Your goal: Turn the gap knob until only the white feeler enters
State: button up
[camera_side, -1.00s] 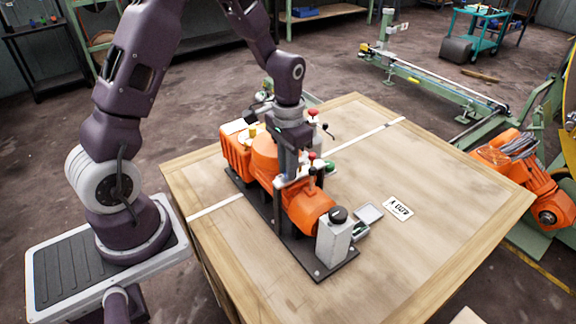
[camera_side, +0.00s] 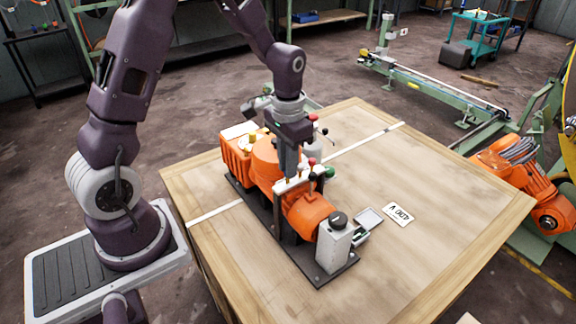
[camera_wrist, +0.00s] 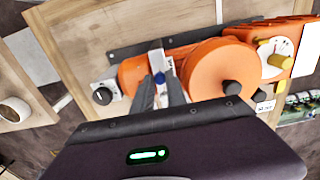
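I cannot tell which knob is the gap knob. No white feeler can be made out.
Red (camera_side: 312,162) and green (camera_side: 330,172) knobs stand close beside my fingers. The table's right side (camera_side: 460,210) is mostly clear.

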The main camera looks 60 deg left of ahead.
jog(key=o, duration=0.4)
jog(key=shift+o, duration=0.2)
jog(key=shift+r, duration=0.1)
notch_tip(320, 180, up, 6)
jog(key=shift+r, duration=0.1)
jog(key=shift+s+d+r, duration=0.1)
jog(key=shift+r, duration=0.5)
jog(key=s+d+r+t, duration=0.2)
jog(key=s+r, duration=0.3)
jog(key=s, duration=0.4)
jog(key=s+d+r+t, duration=0.3)
jog(key=s+d+r, duration=0.2)
jog(key=s, duration=0.5)
jog(key=shift+s+d+r+t, duration=0.25)
jog(key=shift+s+r+t, duration=0.05)
jog(key=shift+r, duration=0.35)
